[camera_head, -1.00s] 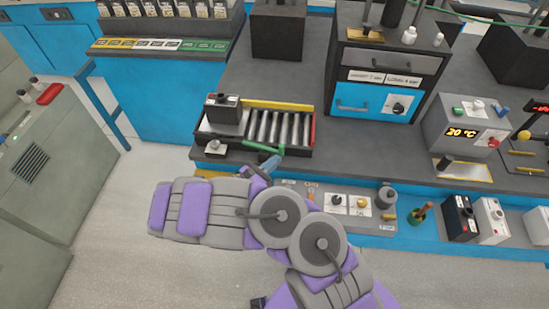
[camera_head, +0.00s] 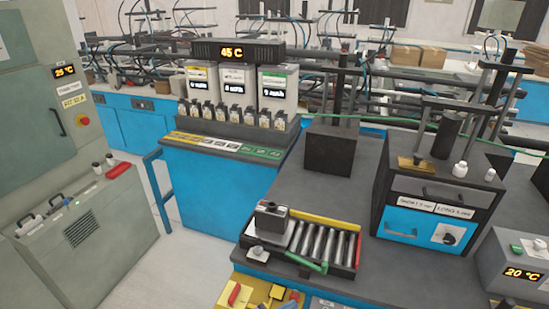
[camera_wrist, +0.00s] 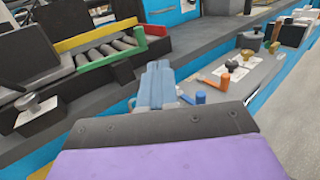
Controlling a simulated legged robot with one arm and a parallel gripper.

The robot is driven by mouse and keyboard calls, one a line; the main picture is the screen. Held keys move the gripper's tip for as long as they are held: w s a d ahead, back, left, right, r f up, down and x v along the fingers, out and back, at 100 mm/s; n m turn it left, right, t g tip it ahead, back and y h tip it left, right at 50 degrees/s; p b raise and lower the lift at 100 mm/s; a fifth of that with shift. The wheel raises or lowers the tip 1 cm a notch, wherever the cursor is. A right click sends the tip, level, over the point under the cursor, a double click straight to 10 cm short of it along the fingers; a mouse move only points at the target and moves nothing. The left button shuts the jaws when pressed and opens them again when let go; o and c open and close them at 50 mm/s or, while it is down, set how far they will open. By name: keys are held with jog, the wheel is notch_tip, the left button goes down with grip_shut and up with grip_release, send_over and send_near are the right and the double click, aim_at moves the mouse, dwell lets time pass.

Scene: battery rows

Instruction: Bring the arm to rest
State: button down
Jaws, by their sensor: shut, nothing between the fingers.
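My gripper (camera_wrist: 157,84) shows in the wrist view as blue-grey fingers held together, with nothing between them. It points toward the bench front, near the roller tray (camera_wrist: 111,52) and a sloped panel of knobs. It does not touch anything that I can make out. In the head view neither my arm nor my gripper is in the picture. The roller tray (camera_head: 330,247) there lies on the bench with a dark box (camera_head: 271,216) at its left end and a green handle (camera_head: 308,263) at its front.
The grey bench (camera_head: 330,183) carries a blue-fronted drawer unit (camera_head: 417,225) and a black block (camera_head: 330,148). A battery rack (camera_head: 240,120) stands behind. A grey-green cabinet (camera_head: 85,233) stands left, with open floor (camera_head: 195,262) between. Knobs (camera_wrist: 247,54) line the panel in the wrist view.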

jog(key=s+d+r+m+g, duration=0.3)
jog(key=d+r+m+g, duration=0.35)
jog(key=d+r, duration=0.2)
jog(key=s+d+r+m+g, duration=0.3)
jog(key=d+r+m+g, duration=0.3)
jog(key=d+r+m, duration=0.25)
jog(key=s+d+r+m+g+y, duration=0.1)
jog(key=s+r+m+y, duration=0.25)
jog(key=s, duration=0.25)
jog(key=s+r+m+g+y, duration=0.2)
jog(key=s+m+y, duration=0.1)
jog(key=s+y, duration=0.25)
jog(key=s+a+r+m+t+y, duration=0.2)
jog(key=s+a+m+t+y, duration=0.1)
jog(key=s+a+y, duration=0.3)
jog(key=s+a, duration=0.2)
jog(key=s, duration=0.2)
jog(key=shift+a+r+t, duration=0.25)
jog(key=shift+a+t, duration=0.1)
jog(key=shift+a, duration=0.05)
